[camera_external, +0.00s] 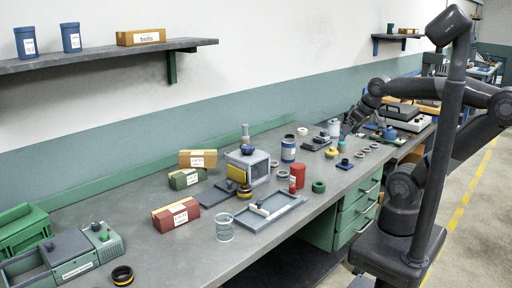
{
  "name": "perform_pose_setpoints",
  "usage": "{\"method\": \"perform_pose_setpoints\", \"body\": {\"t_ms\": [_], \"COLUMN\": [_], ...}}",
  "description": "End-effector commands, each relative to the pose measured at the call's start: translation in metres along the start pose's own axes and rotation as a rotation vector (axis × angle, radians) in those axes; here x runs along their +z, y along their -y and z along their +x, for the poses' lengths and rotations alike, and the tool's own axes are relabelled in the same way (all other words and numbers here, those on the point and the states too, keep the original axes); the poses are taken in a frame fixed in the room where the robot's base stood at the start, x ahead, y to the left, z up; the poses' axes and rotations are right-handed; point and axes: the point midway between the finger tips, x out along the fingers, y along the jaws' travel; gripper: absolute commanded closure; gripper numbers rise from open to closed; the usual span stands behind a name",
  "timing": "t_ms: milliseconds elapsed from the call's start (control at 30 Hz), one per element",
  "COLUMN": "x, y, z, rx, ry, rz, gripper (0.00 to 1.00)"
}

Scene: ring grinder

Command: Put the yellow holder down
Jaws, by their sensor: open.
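A small yellow holder (331,152) with a dark top stands on the grey workbench (225,253), just left of a similar blue piece (345,163). My gripper (347,134) is above the bench, a little up and right of the yellow holder in the picture. It is open and appears empty. The fingers are small and dark here, and their exact gap to the bench items is hard to tell. Another yellow, dark-banded piece (245,190) stands in front of a grey box-shaped machine (247,167).
Near my gripper are a blue can (289,150), a white bottle (334,127) and several rings. A red container (297,176), a grey tray (283,212) and a glass (224,229) stand nearer the front edge. Bare bench lies around the glass.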

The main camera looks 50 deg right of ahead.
Motion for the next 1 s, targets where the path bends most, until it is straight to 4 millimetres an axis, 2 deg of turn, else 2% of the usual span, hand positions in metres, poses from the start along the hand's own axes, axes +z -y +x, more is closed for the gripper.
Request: {"method": "perform_pose_setpoints", "body": {"t_ms": [100,133,367,567,767,867,1000], "x": [-0.018,-0.020,-0.037,-0.063,-0.095,-0.110,-0.130], "y": [0.000,0.001,0.005,0.020,0.050,0.072,0.112], "z": [-0.032,-0.034,-0.012,0.007,0.026,0.034,0.043], "rx": [0.000,0.002,0.066,0.143,0.243,0.303,0.403], "ry": [-0.008,0.002,0.066,0.115,0.151,0.163,0.172], "rz": [0.000,-0.024,-0.401,-0.820,-1.277,-1.506,-1.827], "gripper": [0.22,0.22,0.22,0.22,0.22,0.22,0.22]}}
